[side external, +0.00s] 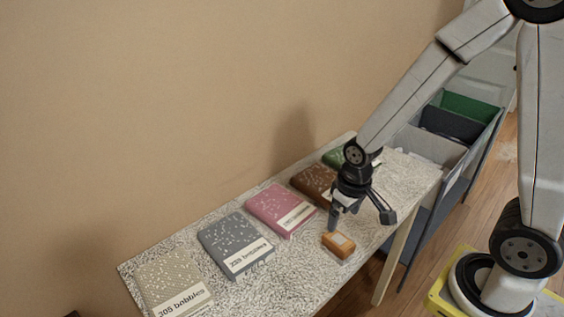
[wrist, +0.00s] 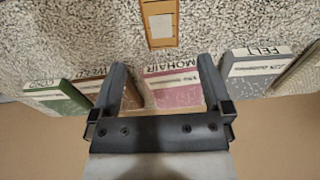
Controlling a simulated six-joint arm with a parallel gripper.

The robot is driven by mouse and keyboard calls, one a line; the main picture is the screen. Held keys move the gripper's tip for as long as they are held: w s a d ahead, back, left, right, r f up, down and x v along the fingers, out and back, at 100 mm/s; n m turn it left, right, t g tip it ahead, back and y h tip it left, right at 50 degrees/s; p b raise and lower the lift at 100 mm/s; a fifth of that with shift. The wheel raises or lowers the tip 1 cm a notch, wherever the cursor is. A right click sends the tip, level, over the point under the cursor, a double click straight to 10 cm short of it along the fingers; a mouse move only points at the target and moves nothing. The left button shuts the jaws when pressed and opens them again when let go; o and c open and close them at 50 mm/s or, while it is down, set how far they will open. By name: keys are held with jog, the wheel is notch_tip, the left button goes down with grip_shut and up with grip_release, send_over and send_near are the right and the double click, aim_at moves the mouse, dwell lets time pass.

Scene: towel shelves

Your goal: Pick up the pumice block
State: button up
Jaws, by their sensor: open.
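A small orange-brown block (side external: 338,244) with a pale label on top lies on the speckled shelf top near its front edge. It is the only small block in view, but I cannot read its label to confirm it is pumice. In the wrist view the block (wrist: 160,42) is at the top centre, cut off by the frame's edge, beyond my fingertips. My gripper (side external: 361,218) points down, open and empty, above the shelf top and just behind the block. In the wrist view its two fingers (wrist: 162,66) are spread apart, with nothing between them but the pink package beneath.
Labelled packages line the back: cream (side external: 173,285), grey (side external: 236,245), pink (side external: 280,210), brown (side external: 313,181) and green (side external: 334,157). The speckled top (side external: 292,278) is clear around the block. Tiered bins (side external: 452,125) stand right of the shelf; a wall is behind.

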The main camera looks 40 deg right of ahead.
aim_at(337, 238)
jog(key=shift+w+f+g, duration=0.15)
jog(key=shift+f+g, duration=0.05)
jog(key=shift+f, duration=0.4)
jog(key=shift+w+f+g, duration=0.15)
jog(key=shift+f+g, duration=0.05)
jog(key=shift+f, duration=0.4)
jog(key=shift+f, duration=1.3)
jog(key=shift+a+f, duration=0.1)
jog(key=shift+f, duration=2.5)
jog(key=c, duration=1.3)
jog(key=shift+r, duration=0.15)
